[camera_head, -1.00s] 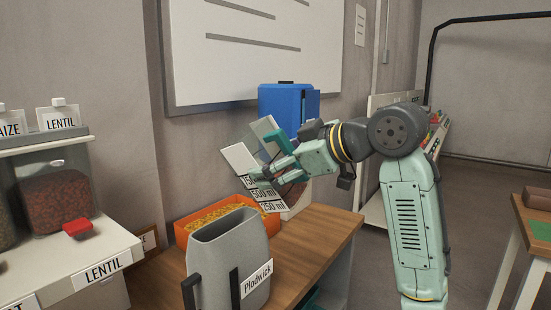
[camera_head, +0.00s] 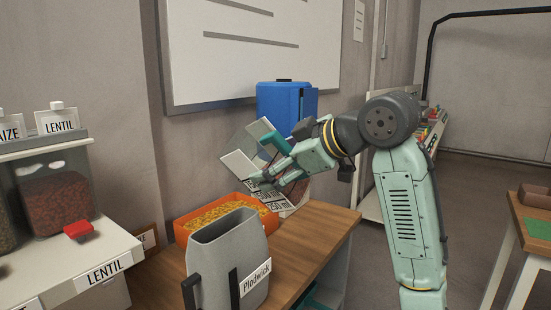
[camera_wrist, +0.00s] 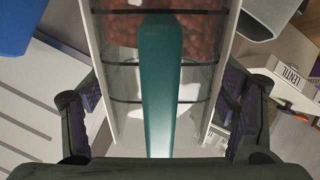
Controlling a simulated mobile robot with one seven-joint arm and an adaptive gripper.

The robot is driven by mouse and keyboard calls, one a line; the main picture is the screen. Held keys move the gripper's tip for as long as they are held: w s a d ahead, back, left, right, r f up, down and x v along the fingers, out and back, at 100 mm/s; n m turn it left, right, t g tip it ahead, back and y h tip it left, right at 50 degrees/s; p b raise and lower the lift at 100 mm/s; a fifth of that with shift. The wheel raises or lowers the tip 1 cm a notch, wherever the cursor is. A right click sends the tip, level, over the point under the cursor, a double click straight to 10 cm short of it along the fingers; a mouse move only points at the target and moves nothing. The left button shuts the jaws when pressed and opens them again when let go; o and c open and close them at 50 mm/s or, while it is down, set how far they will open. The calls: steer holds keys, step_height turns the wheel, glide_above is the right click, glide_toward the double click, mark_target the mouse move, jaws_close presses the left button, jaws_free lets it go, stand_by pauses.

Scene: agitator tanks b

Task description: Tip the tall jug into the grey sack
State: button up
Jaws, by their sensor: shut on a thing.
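The tall jug (camera_head: 240,166) is clear-walled with pale edge strips, measure marks and a teal handle. In the head view it is tilted, held in the air above and behind the grey sack. My gripper (camera_head: 266,180) is shut on it. In the wrist view the jug (camera_wrist: 128,75) fills the middle, with its teal handle in front and reddish-brown pieces at the far end. The fingers (camera_wrist: 160,105) lie on either side of it. The grey sack (camera_head: 232,262), labelled Plodwick, stands open-topped on the wooden bench. Its inner bottom is hidden.
An orange tray (camera_head: 183,232) of yellow grain lies behind the sack. A blue container (camera_head: 280,108) stands farther back by the wall. Lentil bins (camera_head: 55,195) and a small red block (camera_head: 78,229) are on the left. The bench (camera_head: 318,235) is clear right of the sack.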

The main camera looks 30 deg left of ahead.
steer(key=shift+r+h+p, duration=0.2)
steer(key=shift+h+p, duration=0.1)
steer(key=shift+p, duration=0.15)
steer(key=shift+f+n+t+h+p, duration=0.15)
steer(key=shift+n+t+h+p, duration=0.25)
steer(key=shift+n+h+p, duration=0.2)
stand_by(0.6)
steer(key=shift+f+n+t+h+p, duration=0.1)
steer(key=shift+n+t+h+p, duration=0.2)
steer(key=shift+t+h+p, duration=0.1)
stand_by(0.4)
steer(key=shift+a+f+h, duration=0.1)
steer(key=shift+f+h, duration=0.1)
steer(key=shift+h, duration=0.1)
steer(key=shift+s+n+p, duration=0.1)
steer(key=shift+n+p, duration=0.2)
steer(key=shift+s+a+f+t+h, duration=0.1)
steer(key=shift+a+f+t+h, duration=0.1)
steer(key=shift+t+h, duration=0.2)
steer(key=shift+f, duration=0.1)
steer(key=shift+s+a+f+n+h, duration=0.1)
steer(key=shift+f+n+h, duration=0.1)
steer(key=shift+n+h, duration=0.15)
